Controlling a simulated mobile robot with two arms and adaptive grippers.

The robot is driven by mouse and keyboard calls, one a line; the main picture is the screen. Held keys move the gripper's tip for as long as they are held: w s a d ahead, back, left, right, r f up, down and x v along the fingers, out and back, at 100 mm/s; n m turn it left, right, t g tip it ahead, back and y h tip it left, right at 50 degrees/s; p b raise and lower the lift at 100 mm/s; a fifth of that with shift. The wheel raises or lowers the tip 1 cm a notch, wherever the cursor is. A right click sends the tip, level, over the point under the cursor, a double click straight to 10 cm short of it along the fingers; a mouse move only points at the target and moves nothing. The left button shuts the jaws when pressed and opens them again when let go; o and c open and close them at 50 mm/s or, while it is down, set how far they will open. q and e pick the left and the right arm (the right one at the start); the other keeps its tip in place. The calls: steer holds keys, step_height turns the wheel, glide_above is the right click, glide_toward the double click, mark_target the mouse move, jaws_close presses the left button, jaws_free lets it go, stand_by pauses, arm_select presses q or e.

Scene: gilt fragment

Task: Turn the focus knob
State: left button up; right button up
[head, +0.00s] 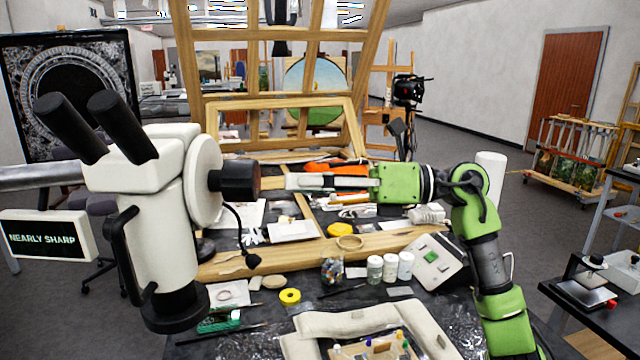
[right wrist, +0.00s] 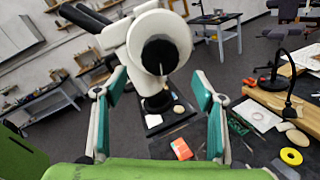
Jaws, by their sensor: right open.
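A white stereo microscope (head: 160,215) with two black eyepieces stands at the left of the head view. Its black round focus knob (head: 236,181) sticks out to the right from a white disc on its side. In the right wrist view the knob (right wrist: 160,56) faces the camera, between and beyond the spread fingers. My right gripper (head: 291,181) comes from the right at the knob's height, its tips a little short of the knob. It is open and empty in the right wrist view (right wrist: 160,88). A sign (head: 42,235) reads "NEARLY SHARP". My left gripper is not in view.
A dark screen (head: 70,85) behind the microscope shows a round ornament. A thin black gooseneck (head: 243,232) hangs just below the knob. The cluttered bench holds a yellow tape roll (head: 290,296), several small jars and a wooden frame (head: 350,245). Space between gripper and knob looks clear.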

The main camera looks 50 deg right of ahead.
steer(key=shift+v, duration=1.25)
stand_by(1.1)
